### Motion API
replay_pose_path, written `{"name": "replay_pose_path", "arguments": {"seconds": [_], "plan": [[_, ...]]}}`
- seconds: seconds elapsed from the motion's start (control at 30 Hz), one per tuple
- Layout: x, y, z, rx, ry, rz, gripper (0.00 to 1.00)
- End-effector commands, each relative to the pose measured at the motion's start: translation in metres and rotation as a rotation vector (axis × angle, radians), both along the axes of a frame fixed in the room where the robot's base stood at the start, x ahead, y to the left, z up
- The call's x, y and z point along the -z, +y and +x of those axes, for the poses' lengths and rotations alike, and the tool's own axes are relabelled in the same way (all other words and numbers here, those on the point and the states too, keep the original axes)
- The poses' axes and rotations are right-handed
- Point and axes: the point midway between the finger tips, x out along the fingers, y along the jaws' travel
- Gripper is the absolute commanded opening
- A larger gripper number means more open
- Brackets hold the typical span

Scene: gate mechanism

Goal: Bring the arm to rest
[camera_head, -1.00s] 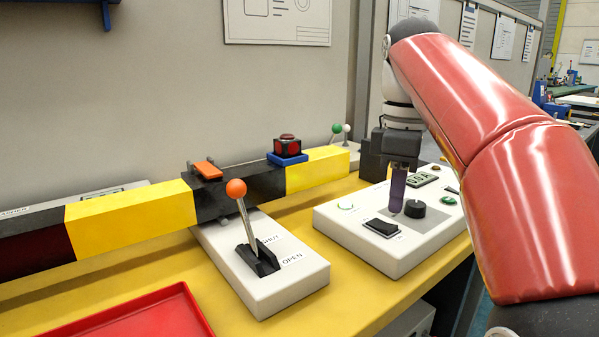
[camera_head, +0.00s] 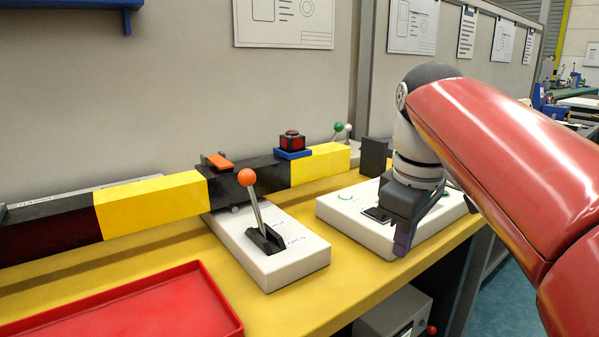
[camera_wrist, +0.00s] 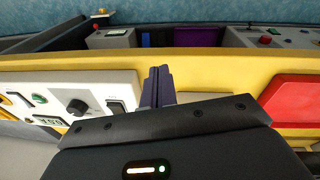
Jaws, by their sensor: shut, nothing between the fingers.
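My gripper (camera_head: 402,241) is in the right half of the head view, with its fingers pointing down. It hangs in front of the white control panel (camera_head: 345,218) and hides part of it. Its purple fingertips are together and empty, which also shows in the wrist view (camera_wrist: 157,84). My red arm reaches in from the right edge of the head view. The wrist view shows the panel's black knob (camera_wrist: 77,107) to the left of the fingers.
A lever box (camera_head: 285,268) with an orange-knobbed lever (camera_head: 250,195) stands left of the gripper. A yellow and black barrier beam (camera_head: 150,205) runs behind it. A red tray (camera_head: 165,310) lies at front left on the yellow table (camera_head: 350,273). A grey box (camera_head: 395,312) sits below.

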Motion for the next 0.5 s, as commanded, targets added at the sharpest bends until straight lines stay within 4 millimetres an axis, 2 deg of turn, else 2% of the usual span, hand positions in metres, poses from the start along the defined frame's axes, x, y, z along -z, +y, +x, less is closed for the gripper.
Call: {"name": "replay_pose_path", "arguments": {"seconds": [0.17, 0.4, 0.5], "plan": [[0.042, 0.000, -0.034, 0.213, -0.098, 0.040, 0.00], [0.129, -0.003, -0.088, 0.571, -0.256, 0.168, 0.00], [0.157, -0.003, -0.102, 0.673, -0.297, 0.217, 0.00]]}}
